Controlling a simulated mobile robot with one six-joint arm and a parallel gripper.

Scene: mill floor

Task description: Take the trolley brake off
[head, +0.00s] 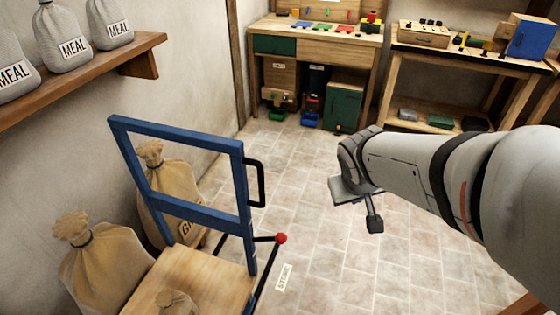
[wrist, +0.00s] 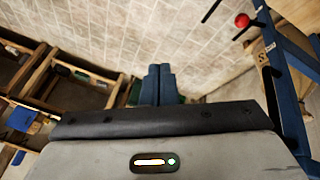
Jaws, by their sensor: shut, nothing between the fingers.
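The trolley (head: 177,207) stands at the lower left in the head view, with a blue upright frame and a wooden deck. A black lever (head: 262,238) with a red ball knob (head: 281,238) sticks out to the right of the frame's lower part. The red knob also shows at the top right in the wrist view (wrist: 242,20). My gripper (head: 375,226) is right of the knob and apart from it, over the floor. In the wrist view its fingers (wrist: 158,75) are together and hold nothing.
Several sacks sit on and behind the trolley deck. A black handle (head: 258,183) juts from the frame's right side. A shelf (head: 90,72) with meal sacks is at left. Two workbenches (head: 325,38) (head: 470,62) stand at the back. The tiled floor (head: 325,240) between is clear.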

